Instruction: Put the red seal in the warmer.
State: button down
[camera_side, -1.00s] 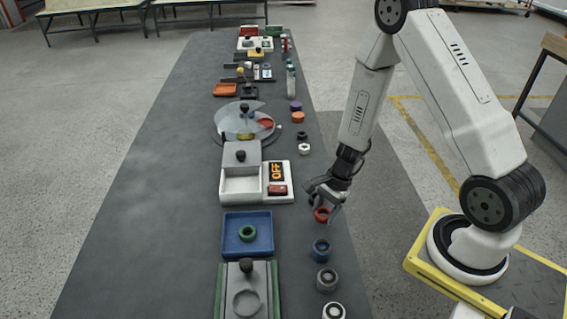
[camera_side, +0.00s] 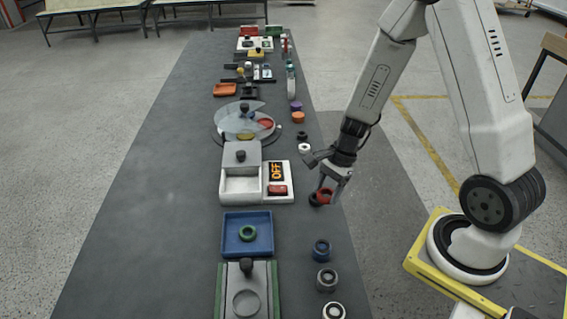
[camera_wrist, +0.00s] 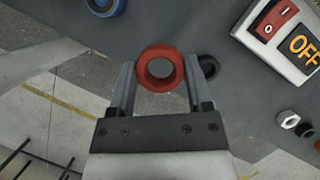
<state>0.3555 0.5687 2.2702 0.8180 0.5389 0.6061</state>
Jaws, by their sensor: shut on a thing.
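The red seal (camera_side: 324,196) is a ring held between the fingertips of my gripper (camera_side: 327,192), just above the bench's right edge. In the wrist view the red seal (camera_wrist: 161,68) shows its open centre between the two fingers of my gripper (camera_wrist: 160,80). The warmer (camera_side: 228,198) seems to be the white box left of my gripper, with a grey lid (camera_side: 241,155) with a black knob, an "OFF" display and a red switch. The lid covers its back part; the front recess looks uncovered. In the wrist view only the warmer's switch end (camera_wrist: 280,55) shows.
A black ring (camera_wrist: 209,66) lies on the bench beside the red seal. A blue ring (camera_side: 321,250) and other rings stand in the right-hand row. A blue tray (camera_side: 230,247) holding a green ring sits in front of the warmer. The bench's left side is clear.

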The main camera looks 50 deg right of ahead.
aim_at(327, 192)
jog(key=shift+r, duration=0.15)
dwell(0.4)
jog(key=r, duration=0.3)
jog(key=w+r+m, duration=0.1)
jog(key=r, duration=0.1)
jog(key=w+r+m+t, duration=0.1)
jog(key=r, duration=0.2)
jog(key=shift+w+a+r, duration=0.1)
jog(key=shift+a+r, duration=0.2)
jog(key=shift+w+a+m+t+h, duration=1.5)
jog(key=shift+w+a+m, duration=0.95)
jog(key=shift+w+m, duration=2.65)
jog(key=shift+m, duration=0.4)
jog(key=shift+s+f, duration=0.25)
jog(key=shift+f, duration=0.9)
jog(key=shift+s+f, duration=0.2)
jog(key=shift+f, duration=0.95)
